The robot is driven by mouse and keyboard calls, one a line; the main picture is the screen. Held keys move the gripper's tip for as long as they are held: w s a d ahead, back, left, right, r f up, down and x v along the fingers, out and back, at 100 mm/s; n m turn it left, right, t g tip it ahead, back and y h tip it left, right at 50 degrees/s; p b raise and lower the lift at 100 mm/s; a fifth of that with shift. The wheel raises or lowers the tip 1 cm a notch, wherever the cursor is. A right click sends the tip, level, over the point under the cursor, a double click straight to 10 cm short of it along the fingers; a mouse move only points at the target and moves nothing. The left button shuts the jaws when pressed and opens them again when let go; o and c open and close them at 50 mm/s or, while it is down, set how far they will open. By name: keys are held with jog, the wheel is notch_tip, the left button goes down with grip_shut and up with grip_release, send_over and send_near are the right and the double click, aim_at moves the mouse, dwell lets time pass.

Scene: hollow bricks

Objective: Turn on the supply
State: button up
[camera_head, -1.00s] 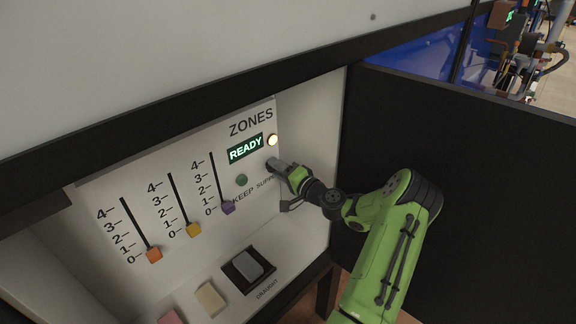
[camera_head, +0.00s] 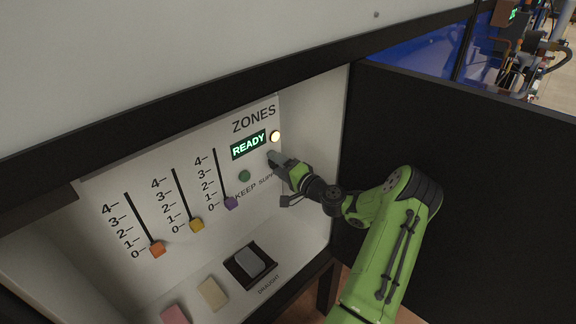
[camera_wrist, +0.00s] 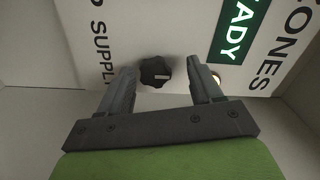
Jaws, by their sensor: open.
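The supply knob (camera_wrist: 156,72) is a black, lobed rotary knob with a white pointer line. In the wrist view it sits on the panel beside the word SUPPLY, between and just beyond my two open fingers. My gripper (camera_wrist: 165,82) is open and holds nothing. In the head view my gripper (camera_head: 274,158) is at the right side of the panel (camera_head: 110,185), below the round lit lamp (camera_head: 275,136), and hides the knob. A green display (camera_head: 248,145) reads READY.
A green button (camera_head: 244,176) is left of my gripper. Orange (camera_head: 157,250), yellow (camera_head: 197,225) and purple (camera_head: 231,203) sliders sit at 0. A grey rocker (camera_head: 250,262) marked DRAUGHT is on the ledge below. A dark panel (camera_head: 480,190) stands at the right.

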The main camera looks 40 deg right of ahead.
jog(key=shift+d, duration=0.15)
jog(key=s, duration=1.6)
